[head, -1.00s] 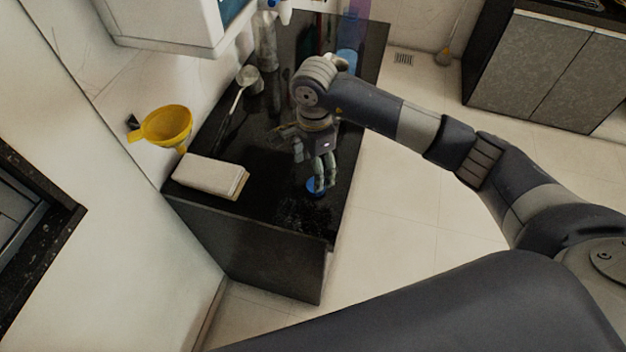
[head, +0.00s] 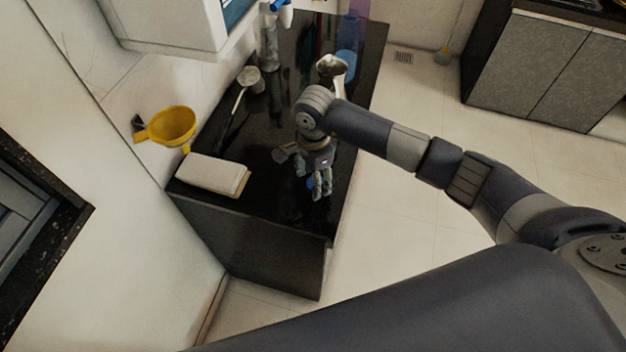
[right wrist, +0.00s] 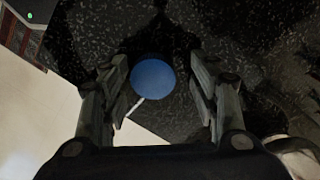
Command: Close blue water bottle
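My right gripper (head: 321,187) hangs fingers-down low over the near end of the black counter. A small round blue cap (head: 310,183) is at its fingertips, mostly hidden by them. In the right wrist view the cap (right wrist: 154,77) lies between the two spread fingers (right wrist: 160,80), with a gap on either side. A translucent blue bottle (head: 348,36) stands upright at the far end of the counter; I cannot tell whether its top is open. My left gripper is not in view.
A stacked white block (head: 212,175) lies at the counter's near left, with a yellow funnel (head: 172,127) beyond it. A ladle (head: 247,82), a clear bottle (head: 268,45) and a pale vessel (head: 331,68) stand farther back. The counter's right edge is close to my gripper.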

